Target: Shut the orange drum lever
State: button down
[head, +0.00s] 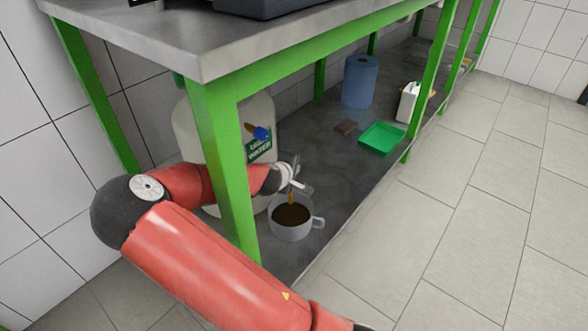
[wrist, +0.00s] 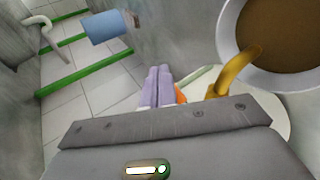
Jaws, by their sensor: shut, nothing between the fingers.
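The pale drum (head: 190,128) stands on the lower shelf behind the green table leg and my arm. A golden spout (head: 291,198) hangs over a grey-white mug (head: 312,224) of brown liquid. The wrist view shows the spout (wrist: 232,72) and the mug (wrist: 226,35) on the right. An orange piece (wrist: 181,94), likely the drum lever, shows just right of my fingers, mostly hidden behind them; I cannot tell its angle or whether they touch. My gripper (wrist: 157,72) is shut and empty, beside the spout; in the head view it (head: 296,178) is above the mug.
A second tap with a blue handle (head: 262,133) sits higher on the drum. A green table leg (head: 222,165) stands close to my arm. A blue roll (head: 360,82), green tray (head: 382,137) and white bottle (head: 408,103) stand farther back on the shelf. The floor at right is clear.

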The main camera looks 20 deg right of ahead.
jog(key=shift+a, duration=0.65)
jog(key=p+v, duration=0.1)
jog(key=v, duration=0.6)
jog(key=shift+s+a+r, duration=0.2)
jog(key=shift+a, duration=0.1)
